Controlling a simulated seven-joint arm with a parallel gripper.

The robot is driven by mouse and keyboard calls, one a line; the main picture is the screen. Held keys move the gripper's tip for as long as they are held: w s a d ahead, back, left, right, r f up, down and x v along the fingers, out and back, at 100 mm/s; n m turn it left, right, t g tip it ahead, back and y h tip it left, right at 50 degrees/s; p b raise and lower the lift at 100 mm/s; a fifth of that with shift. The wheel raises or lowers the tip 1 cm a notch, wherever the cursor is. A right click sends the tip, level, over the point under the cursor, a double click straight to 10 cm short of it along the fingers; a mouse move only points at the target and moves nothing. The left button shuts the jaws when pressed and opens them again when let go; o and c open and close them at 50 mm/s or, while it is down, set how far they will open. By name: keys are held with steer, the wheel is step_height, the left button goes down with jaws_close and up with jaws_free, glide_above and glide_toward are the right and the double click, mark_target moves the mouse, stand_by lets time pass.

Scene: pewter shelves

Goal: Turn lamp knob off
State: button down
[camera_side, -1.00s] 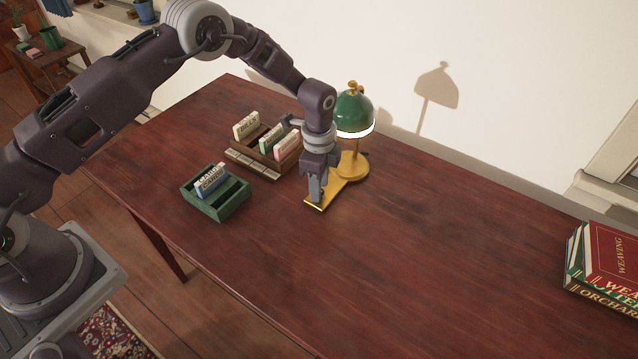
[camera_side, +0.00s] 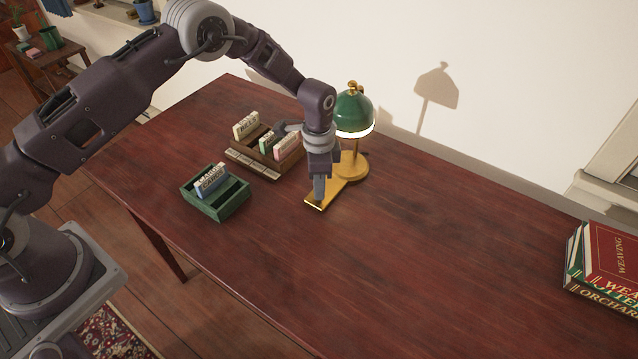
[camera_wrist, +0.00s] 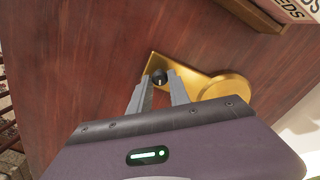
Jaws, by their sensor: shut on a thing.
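The desk lamp (camera_side: 353,112) has a green shade, and a bright white glow shows along its lower rim. Its brass base plate (camera_side: 311,206) reaches forward under my gripper (camera_side: 319,197). In the wrist view, a small dark knob (camera_wrist: 160,76) with a pale mark stands on the brass plate (camera_wrist: 207,85). The fingertips of my gripper (camera_wrist: 159,82) are shut on the knob from both sides. In the side view the fingers and wrist hide the knob.
A green tray (camera_side: 232,207) and a brown wooden rack (camera_side: 243,160), both with labelled packets, stand left of the lamp. Books (camera_side: 602,265) are stacked at the right. The table (camera_side: 420,255) is clear at the front and middle.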

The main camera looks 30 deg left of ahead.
steer(key=n, duration=1.3)
steer(key=shift+n, duration=0.3)
stand_by(0.4)
steer(key=c, duration=1.2)
jaws_free()
steer(key=shift+r, duration=0.15)
step_height(320, 180, up, 7)
steer(key=shift+f, duration=0.1)
